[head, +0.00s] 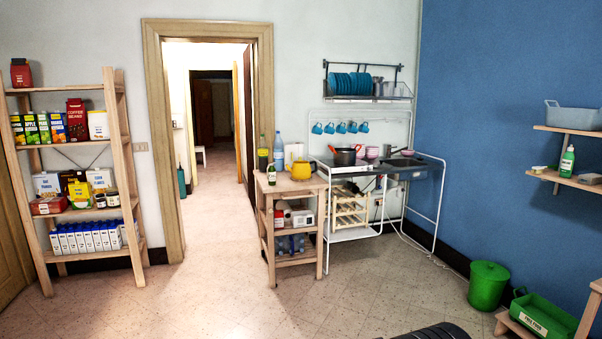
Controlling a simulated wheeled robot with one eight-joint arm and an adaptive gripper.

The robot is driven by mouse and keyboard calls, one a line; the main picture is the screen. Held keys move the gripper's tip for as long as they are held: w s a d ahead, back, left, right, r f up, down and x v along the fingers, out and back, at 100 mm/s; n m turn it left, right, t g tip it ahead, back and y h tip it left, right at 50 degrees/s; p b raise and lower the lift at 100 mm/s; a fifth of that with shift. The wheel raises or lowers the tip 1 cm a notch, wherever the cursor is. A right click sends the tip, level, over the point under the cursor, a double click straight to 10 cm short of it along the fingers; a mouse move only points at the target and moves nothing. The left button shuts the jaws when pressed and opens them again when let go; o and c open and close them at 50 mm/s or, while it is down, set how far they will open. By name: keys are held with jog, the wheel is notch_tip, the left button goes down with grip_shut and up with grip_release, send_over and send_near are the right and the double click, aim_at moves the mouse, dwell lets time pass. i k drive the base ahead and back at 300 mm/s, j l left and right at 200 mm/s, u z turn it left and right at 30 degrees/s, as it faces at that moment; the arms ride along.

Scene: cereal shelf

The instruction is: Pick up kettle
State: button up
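A yellow kettle (301,170) stands upright on top of the small wooden cart (291,189), near its right side. Bottles stand on the cart to the left of the kettle. The kettle is far across the room.
A wire stand with a sink and a dark pot (345,157) adjoins the cart on the right. A stocked wooden shelf (110,160) stands at left, beside an open doorway. A green bin (487,286) is at right. The tiled floor before the cart is clear.

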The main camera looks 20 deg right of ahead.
aim_at(301, 171)
jog(key=i+z, duration=0.25)
jog(key=i, duration=0.15)
jog(key=i+z, duration=0.15)
jog(key=i, duration=2)
jog(key=i+z, duration=0.15)
jog(key=i, duration=0.4)
jog(key=i+z, duration=0.15)
jog(key=i, duration=0.4)
jog(key=i+j+z, duration=0.15)
jog(key=i, duration=0.4)
jog(key=i+j+z, duration=0.15)
jog(key=i, duration=0.4)
